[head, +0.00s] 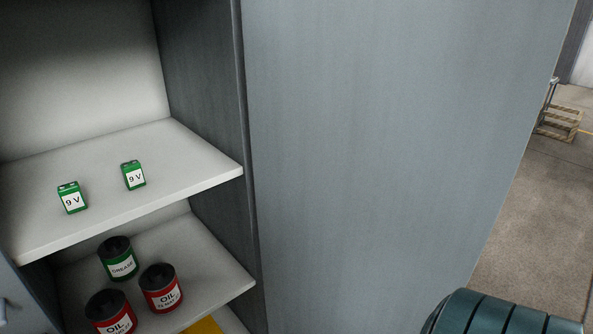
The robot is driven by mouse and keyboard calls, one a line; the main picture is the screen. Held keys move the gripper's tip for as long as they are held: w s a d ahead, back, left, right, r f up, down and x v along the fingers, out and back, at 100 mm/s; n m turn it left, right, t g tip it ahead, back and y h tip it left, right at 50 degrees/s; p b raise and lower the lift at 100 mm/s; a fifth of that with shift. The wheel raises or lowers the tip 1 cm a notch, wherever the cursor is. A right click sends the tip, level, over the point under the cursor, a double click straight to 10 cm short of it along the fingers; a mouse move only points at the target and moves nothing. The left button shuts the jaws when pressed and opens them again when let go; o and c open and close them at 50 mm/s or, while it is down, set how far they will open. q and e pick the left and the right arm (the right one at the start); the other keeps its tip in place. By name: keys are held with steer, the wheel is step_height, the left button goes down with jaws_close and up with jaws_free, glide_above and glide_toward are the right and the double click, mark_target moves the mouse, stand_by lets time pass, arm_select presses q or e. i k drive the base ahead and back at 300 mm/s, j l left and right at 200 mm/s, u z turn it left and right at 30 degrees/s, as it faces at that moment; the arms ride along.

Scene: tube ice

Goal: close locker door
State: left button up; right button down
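An open locker fills the left of the head view. Its white shelf (150,180) and a lower shelf (228,275) show inside. A large flat grey panel (390,150) stands right of the opening and fills the middle. I cannot tell whether it is an open locker door or the locker's side. A grey edge with a small handle-like part (4,312) shows at the lower left, mostly cut off; it may belong to a door. Neither of my grippers is in view.
Two green 9 V batteries (72,198) (133,175) stand on the upper shelf. A green grease can (118,261) and two red oil cans (161,290) (110,315) stand below. Open floor (535,215) and a wooden pallet (560,123) lie at right. A teal ribbed shape (505,315) is partly visible.

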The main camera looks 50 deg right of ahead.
mark_target(390, 139)
steer(key=k+l+u, duration=0.1)
steer(key=k+l, duration=0.15)
steer(key=l, duration=0.15)
steer(key=k+l+u, duration=0.1)
steer(key=l, duration=0.25)
steer(key=k+l+u, duration=0.1)
steer(key=l, duration=0.3)
steer(key=k+l+u, duration=0.1)
steer(key=l, duration=0.25)
steer(key=k+l+u, duration=0.25)
steer(key=k+l, duration=0.2)
steer(key=l, duration=0.2)
steer(key=k+l, duration=0.1)
steer(key=l, duration=0.3)
steer(key=k+l+u, duration=0.15)
steer(key=l, duration=0.2)
steer(key=k+l, duration=0.1)
steer(key=l, duration=0.3)
steer(key=i+u, duration=0.05)
